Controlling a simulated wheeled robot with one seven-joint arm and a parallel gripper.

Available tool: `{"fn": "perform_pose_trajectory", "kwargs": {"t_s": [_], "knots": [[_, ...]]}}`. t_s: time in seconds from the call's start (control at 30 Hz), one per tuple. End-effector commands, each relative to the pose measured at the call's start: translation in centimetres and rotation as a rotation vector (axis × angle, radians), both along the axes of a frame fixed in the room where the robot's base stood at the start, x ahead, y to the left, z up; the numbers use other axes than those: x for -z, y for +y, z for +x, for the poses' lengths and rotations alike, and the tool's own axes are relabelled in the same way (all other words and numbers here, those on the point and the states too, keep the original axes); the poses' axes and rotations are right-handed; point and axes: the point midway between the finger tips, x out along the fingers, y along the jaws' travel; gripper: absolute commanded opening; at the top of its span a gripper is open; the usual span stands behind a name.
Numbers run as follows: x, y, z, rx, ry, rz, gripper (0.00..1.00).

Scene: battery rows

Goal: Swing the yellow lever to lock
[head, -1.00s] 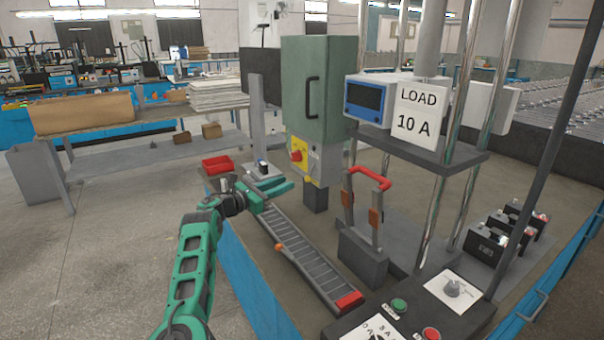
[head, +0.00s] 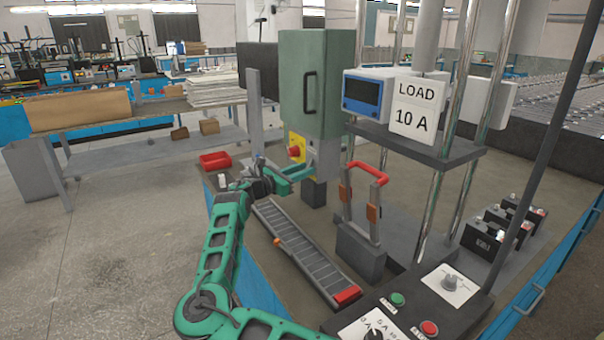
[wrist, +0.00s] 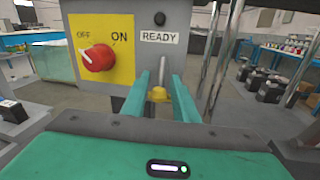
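The yellow lever (wrist: 158,94) shows in the wrist view as a yellow knob with a thin grey rod, below the READY label on the grey panel (wrist: 200,45). My gripper (wrist: 161,76) is open, with one green finger on each side of the lever. I cannot tell whether either finger touches the knob. In the head view my gripper (head: 308,171) is at the lower front of the green cabinet (head: 318,85). The lever cannot be made out there.
A red rotary switch (wrist: 97,57) on a yellow OFF/ON plate sits left of the fingers. A roller track (head: 300,250) and a red-handled carrier (head: 362,245) stand in front of the cabinet. A red tray (head: 215,161) lies to the left.

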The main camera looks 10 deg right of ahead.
Motion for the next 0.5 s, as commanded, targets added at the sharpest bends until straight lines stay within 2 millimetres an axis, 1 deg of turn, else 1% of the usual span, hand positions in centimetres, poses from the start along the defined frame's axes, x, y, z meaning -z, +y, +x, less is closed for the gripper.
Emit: {"fn": "perform_pose_trajectory", "kwargs": {"t_s": [0.1, 0.13, 0.23, 0.5], "knots": [[0.0, -0.02, -0.01, 0.0, 0.0, 0.0, 0.26], [-0.01, -0.02, -0.01, 0.001, 0.0, 0.0, 0.24], [0.01, -0.02, -0.02, 0.001, 0.0, 0.0, 0.0], [0.24, -0.03, 0.01, 0.0, 0.003, 0.002, 0.0]]}}
